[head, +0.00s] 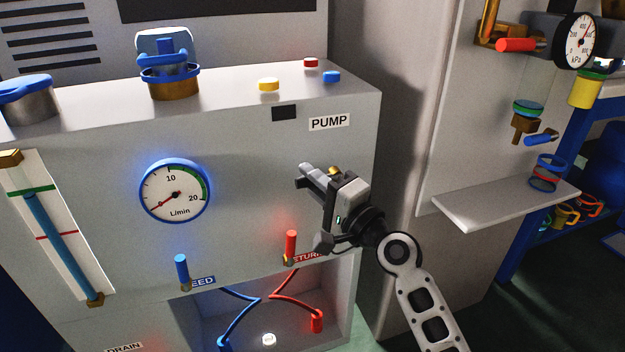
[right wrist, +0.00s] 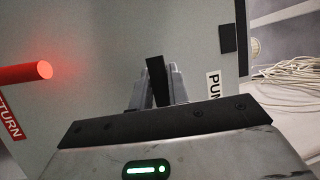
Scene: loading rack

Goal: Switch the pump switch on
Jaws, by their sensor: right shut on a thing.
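The right gripper (head: 312,177) is at the front of the grey cabinet, below the PUMP label (head: 329,122). In the right wrist view its fingers (right wrist: 157,92) are shut on a black bar, the pump switch lever (right wrist: 156,75), which stands out between them. In the head view the gripper hides the switch, and I cannot tell its position. A dark rectangle (head: 284,113) sits left of the label. The L/min gauge (head: 174,191) has its red needle at the low end. My left gripper is in neither view.
A red return handle (head: 291,245) juts out just below the right gripper, and a blue feed handle (head: 182,269) is further left. Red and blue hoses hang in the recess below. A white shelf (head: 495,210) projects at the right. Coloured buttons (head: 268,85) are on the cabinet top.

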